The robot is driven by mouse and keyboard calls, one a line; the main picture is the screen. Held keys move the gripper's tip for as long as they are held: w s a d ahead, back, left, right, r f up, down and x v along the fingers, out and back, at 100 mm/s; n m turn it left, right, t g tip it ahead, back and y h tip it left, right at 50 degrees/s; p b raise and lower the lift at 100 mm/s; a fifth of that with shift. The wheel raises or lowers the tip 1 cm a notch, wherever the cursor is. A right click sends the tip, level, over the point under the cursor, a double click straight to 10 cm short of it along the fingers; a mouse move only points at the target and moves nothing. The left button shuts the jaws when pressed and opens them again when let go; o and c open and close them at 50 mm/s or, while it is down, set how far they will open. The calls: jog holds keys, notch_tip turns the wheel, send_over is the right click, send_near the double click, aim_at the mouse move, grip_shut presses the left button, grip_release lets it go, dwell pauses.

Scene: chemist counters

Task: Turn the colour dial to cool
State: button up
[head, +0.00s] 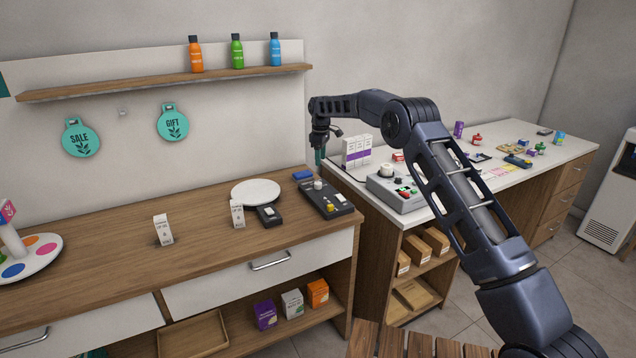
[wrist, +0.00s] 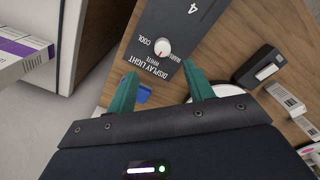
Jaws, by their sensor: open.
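The dark display light panel (wrist: 130,42) fills the upper middle of the wrist view; it also shows on the wooden counter in the head view (head: 341,203). Its colour dial (wrist: 163,47) is a round white knob with a small red mark, and the words COOL, WHITE and WARM stand around it. The mark appears to be on the side near WHITE; its exact setting is hard to tell. My gripper (wrist: 160,88) has two teal fingers spread apart with nothing between them. In the head view my gripper (head: 319,157) hangs above the panel, pointing down, apart from the dial.
A white round plate (head: 256,192) and a small black holder (head: 269,215) stand left of the panel. A blue item (head: 303,175) lies behind it. White-and-purple boxes (head: 357,151) and a grey device (head: 397,192) stand on the right counter, across a gap.

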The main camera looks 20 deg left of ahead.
aim_at(318, 185)
jog(key=f, duration=0.8)
jog(key=a+f, duration=0.1)
jog(key=f, duration=0.3)
jog(key=shift+s, duration=0.1)
jog(key=c, duration=1)
